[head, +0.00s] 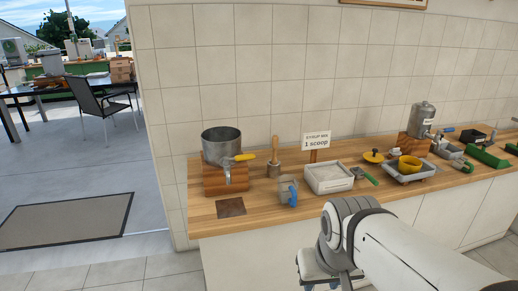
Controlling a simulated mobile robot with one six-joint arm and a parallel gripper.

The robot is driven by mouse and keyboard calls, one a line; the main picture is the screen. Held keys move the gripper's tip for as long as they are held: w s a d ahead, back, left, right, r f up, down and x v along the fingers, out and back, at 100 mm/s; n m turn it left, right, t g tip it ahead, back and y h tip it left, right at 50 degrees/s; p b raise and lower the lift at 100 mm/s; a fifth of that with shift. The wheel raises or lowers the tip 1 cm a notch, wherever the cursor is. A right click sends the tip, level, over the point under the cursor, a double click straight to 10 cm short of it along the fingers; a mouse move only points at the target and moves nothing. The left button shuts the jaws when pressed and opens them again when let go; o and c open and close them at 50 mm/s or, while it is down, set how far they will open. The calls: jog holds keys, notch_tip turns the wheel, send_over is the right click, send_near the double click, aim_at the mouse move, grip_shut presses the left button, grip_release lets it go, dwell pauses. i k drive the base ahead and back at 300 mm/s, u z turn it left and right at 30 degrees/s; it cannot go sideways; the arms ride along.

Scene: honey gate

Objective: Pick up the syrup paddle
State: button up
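What looks like the syrup paddle (275,147) stands upright on the wooden counter, its wooden handle pointing up from a small grey cup-like holder (274,171). Its lower end is hidden. My arm comes in from the lower right, in front of the counter. Only part of my gripper (325,273) shows at the bottom edge, below and to the right of the paddle and well apart from it. Its fingertips are not clear, so I cannot tell whether it is open or shut.
A metal pot (221,142) with a yellow-handled tap sits on a wooden block left of the paddle. A blue-handled jug (287,190) stands in front. Open floor is at left.

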aim_at(275, 138)
jog(key=i, duration=1.5)
jog(key=z, duration=0.05)
